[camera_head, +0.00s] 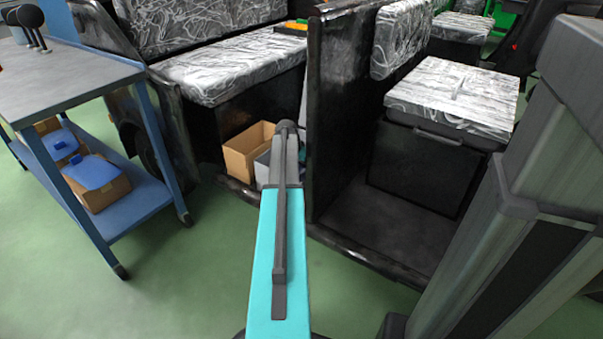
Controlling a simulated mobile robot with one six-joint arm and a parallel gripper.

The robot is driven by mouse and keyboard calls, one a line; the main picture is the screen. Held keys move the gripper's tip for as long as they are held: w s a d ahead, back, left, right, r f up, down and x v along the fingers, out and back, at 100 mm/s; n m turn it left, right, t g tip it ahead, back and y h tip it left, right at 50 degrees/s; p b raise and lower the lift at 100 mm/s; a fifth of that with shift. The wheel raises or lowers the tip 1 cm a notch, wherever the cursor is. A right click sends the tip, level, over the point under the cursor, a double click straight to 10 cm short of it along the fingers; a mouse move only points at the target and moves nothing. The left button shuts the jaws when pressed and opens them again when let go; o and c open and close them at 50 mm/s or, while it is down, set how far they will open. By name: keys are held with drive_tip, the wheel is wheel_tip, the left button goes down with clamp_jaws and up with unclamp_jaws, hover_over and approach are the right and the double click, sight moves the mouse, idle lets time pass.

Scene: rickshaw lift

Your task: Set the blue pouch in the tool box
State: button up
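Two blue, rounded soft-looking things sit in cardboard boxes on the lower shelf of the cart at left. The nearer blue pouch (92,172) is larger in view, and a second blue thing (58,140) lies behind it. I cannot tell which one is meant. A grey box (262,171) stands on the vehicle's floor, partly hidden behind my arm; it may be the tool box, but I cannot tell. My arm reaches from the bottom centre toward this footwell. My gripper is not visible; the arm hides its far end.
An open cardboard box (248,150) stands beside the grey box in the footwell. The blue cart (150,196) has a grey top with dark knobbed levers. A black partition (335,105) rises just right of my arm. Green floor (185,270) is clear between cart and vehicle.

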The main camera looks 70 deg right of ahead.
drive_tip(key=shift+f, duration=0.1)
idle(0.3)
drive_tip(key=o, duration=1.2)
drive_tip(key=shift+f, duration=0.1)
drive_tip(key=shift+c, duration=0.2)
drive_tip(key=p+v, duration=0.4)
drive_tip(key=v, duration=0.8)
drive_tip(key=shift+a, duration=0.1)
